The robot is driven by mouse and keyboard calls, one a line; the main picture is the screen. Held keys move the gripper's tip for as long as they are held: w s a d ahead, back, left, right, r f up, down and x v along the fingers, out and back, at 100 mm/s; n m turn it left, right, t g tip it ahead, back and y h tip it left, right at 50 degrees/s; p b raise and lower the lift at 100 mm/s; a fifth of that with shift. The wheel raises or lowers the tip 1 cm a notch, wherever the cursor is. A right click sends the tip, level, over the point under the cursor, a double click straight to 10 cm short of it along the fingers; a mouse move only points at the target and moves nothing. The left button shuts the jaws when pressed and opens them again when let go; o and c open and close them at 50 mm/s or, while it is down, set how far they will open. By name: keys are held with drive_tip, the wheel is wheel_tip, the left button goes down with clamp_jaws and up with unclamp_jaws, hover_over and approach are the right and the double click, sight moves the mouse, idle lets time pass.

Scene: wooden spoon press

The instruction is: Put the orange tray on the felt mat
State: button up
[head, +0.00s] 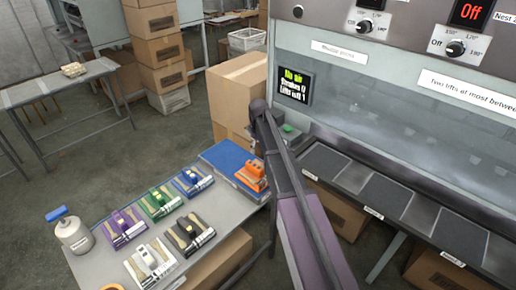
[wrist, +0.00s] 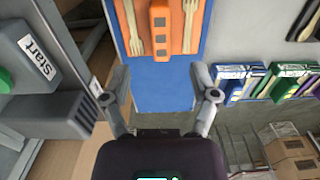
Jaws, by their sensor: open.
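The orange tray (head: 252,177) lies at the near right end of the blue mat (head: 223,155), which I take for the felt mat, on the grey table. In the wrist view the orange tray (wrist: 159,50) carries a wooden fork along each side and an orange block in the middle. Blue mat (wrist: 162,98) shows on both sides of it and below it. My gripper (wrist: 160,74) is open and empty, its fingertips apart over the mat just short of the tray's near edge. In the head view my arm hides the gripper.
A Start button box (wrist: 35,60) and the press stand close to my gripper. Cardboard boxes (head: 238,88) stand behind the table.

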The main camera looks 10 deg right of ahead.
drive_tip(key=s+m, duration=0.7)
drive_tip(key=s, duration=2.2)
drive_tip(key=shift+a, duration=0.1)
